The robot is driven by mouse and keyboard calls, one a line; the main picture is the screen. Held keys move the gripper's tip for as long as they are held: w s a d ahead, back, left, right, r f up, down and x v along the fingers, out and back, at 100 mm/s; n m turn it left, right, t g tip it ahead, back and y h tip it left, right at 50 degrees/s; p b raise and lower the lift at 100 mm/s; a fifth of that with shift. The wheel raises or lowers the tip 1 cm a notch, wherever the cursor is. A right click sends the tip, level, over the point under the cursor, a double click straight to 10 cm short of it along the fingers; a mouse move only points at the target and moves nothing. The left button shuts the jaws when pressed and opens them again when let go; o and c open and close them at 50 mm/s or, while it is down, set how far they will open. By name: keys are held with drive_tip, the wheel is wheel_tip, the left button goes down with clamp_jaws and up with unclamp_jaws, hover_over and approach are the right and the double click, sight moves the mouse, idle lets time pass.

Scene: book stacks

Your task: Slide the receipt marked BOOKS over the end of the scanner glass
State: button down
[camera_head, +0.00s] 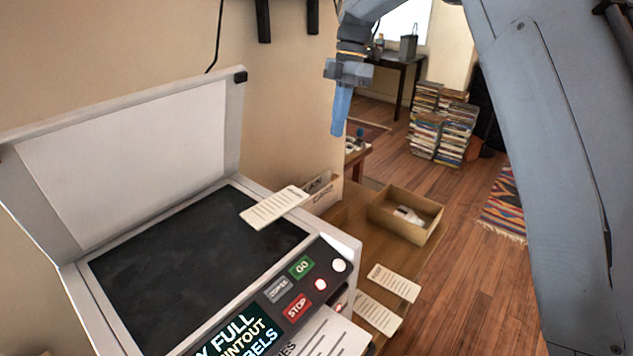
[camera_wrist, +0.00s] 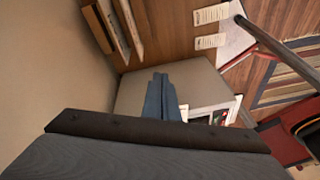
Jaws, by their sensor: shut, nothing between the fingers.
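The scanner (camera_head: 345,250) stands open at the left in the head view, its lid (camera_head: 130,150) raised. A receipt (camera_head: 273,207) lies across the right end of the dark scanner glass (camera_head: 170,270), with its right part over the frame. Its heading is too small to read, so I cannot tell whether it says BOOKS. My gripper (camera_head: 338,130) hangs in the air above and beyond the scanner's right end, apart from the receipt. Its blue fingers point down, shut and empty. They also show in the wrist view (camera_wrist: 161,78), with the scanner's button panel (camera_wrist: 218,115) partly visible behind them.
Two more receipts, one upper (camera_head: 394,282) and one lower (camera_head: 377,314), lie on the wooden tabletop (camera_head: 345,210) right of the scanner. A cardboard tray (camera_head: 432,222) holding a white item stands behind them. A printed sheet (camera_head: 325,335) sits at the scanner's front. Book stacks (camera_head: 440,125) stand farther off.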

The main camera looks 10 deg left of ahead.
drive_tip(key=s+a+r+m+t+p, duration=0.1)
drive_tip(key=s+a+r+m, duration=0.15)
drive_tip(key=s+m, duration=0.5)
drive_tip(key=m+t+h+p, duration=0.1)
drive_tip(key=m+t+p, duration=0.1)
drive_tip(key=m, duration=0.7)
hover_over(305, 196)
drive_tip(key=s+d, duration=0.2)
drive_tip(key=f, duration=0.1)
wheel_tip(305, 196, down, 10)
drive_tip(key=p, duration=0.2)
drive_tip(key=shift+w+a+r, duration=0.15)
drive_tip(key=shift+r, duration=0.1)
drive_tip(key=shift+n, duration=0.25)
drive_tip(key=shift+a, duration=0.1)
drive_tip(key=shift+w+a, duration=0.75)
drive_tip(key=shift+w, duration=0.05)
drive_tip(key=shift+r, duration=0.1)
